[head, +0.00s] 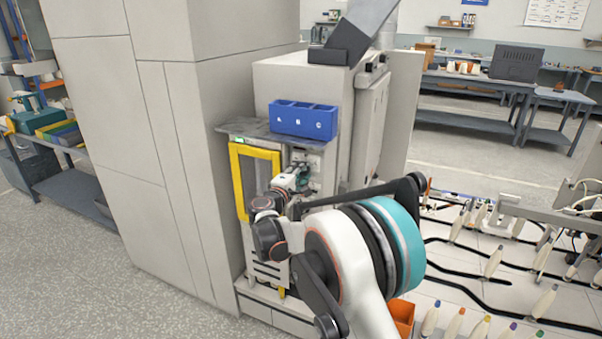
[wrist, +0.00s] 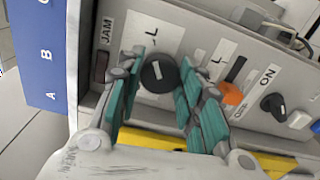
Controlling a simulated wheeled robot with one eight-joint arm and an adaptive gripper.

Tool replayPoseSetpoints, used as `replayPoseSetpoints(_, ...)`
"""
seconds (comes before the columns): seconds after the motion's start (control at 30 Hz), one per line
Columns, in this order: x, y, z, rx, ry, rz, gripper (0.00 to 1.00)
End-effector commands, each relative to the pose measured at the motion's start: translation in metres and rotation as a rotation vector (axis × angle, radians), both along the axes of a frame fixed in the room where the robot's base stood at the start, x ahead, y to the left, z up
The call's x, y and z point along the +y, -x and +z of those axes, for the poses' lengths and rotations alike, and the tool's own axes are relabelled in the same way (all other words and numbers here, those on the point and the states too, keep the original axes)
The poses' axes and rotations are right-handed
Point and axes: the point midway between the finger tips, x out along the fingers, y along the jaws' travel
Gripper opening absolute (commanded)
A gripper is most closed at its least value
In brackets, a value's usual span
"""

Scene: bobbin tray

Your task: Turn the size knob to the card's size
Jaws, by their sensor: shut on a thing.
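My gripper (wrist: 161,62) has its teal-padded fingers on either side of a round black knob (wrist: 158,74) on the machine's pale panel and is shut on it. The knob carries a short white mark; which way it points is hard to tell. A white label (wrist: 143,32) marked L is above the knob. A second white card (wrist: 217,58) marked L is right of it, partly behind a finger. In the head view, my gripper (head: 292,178) reaches the panel beside the yellow-framed door (head: 234,180), and the knob is hidden there.
A JAM indicator (wrist: 101,65) is left of the knob. An orange part (wrist: 232,93) and a black ON switch (wrist: 273,106) are to the right. A blue bin (head: 303,121) marked A, B, C sits on the shelf above. Cables and spindles fill the right side.

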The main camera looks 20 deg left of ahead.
Motion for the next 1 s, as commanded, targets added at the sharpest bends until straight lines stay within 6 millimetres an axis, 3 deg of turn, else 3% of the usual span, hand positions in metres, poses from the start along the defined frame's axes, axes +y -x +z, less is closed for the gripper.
replayPoseSetpoints(0.57, -0.0006, 0.0004, -0.0019, -0.001, -0.034, -0.002, 0.10)
replayPoseSetpoints(0.6, -0.0007, 0.0005, -0.0018, -0.001, -0.034, -0.002, 0.38)
replayPoseSetpoints(0.67, -0.0005, 0.0004, -0.0018, -0.001, -0.034, -0.002, 0.52)
replayPoseSetpoints(1.0, -0.0001, 0.0006, -0.0007, -0.002, -0.033, -0.001, 0.55)
